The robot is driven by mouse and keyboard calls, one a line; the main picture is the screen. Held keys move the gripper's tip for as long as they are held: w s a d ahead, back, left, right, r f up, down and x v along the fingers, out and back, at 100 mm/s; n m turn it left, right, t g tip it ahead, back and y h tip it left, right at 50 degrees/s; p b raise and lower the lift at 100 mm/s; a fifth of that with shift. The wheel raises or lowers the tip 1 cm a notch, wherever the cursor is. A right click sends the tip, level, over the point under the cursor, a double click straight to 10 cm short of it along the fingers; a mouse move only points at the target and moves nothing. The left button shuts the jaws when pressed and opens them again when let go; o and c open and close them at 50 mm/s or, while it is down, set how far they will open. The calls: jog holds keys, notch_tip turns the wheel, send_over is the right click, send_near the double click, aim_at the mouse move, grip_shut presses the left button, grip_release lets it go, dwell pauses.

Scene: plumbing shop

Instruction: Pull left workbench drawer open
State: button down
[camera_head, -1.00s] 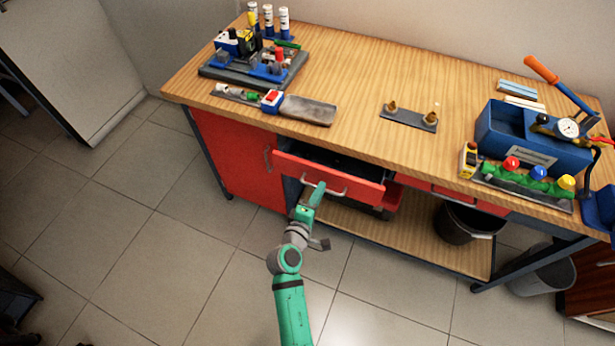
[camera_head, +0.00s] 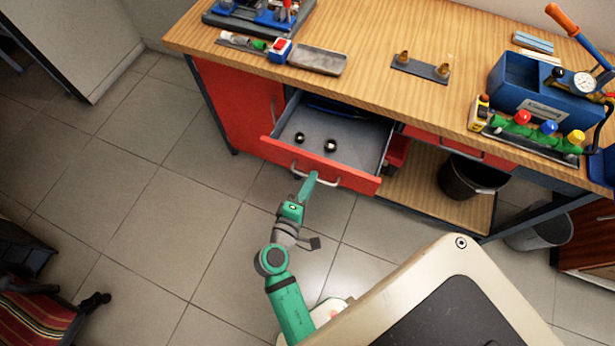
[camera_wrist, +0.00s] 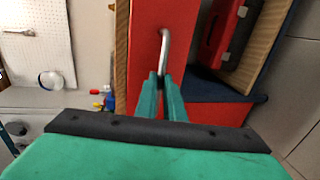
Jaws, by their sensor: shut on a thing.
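The left workbench drawer (camera_head: 280,152) has a red front and stands well out from under the wooden bench top. Its grey inside shows two small dark round items (camera_head: 330,146) and something blue at the back. A pale bar handle (camera_head: 325,183) runs across its front. My gripper (camera_head: 310,178) is shut on this handle near its left part. In the wrist view the two green fingers (camera_wrist: 161,95) close on the handle (camera_wrist: 164,48), with the red drawer front (camera_wrist: 142,40) behind it.
The workbench top (camera_head: 370,85) holds a brass-fitting plate (camera_head: 420,70), a blue box with a gauge (camera_head: 540,85) and colored valves. A red cabinet door (camera_head: 235,105) is left of the drawer. A dark bin (camera_head: 472,178) stands under the bench at right.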

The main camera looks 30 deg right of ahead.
jog(key=c, duration=1.9)
grip_release()
jog(key=shift+o, duration=0.2)
jog(key=v, duration=1)
jog(key=shift+s+a, duration=0.25)
jog(key=shift+a, duration=0.05)
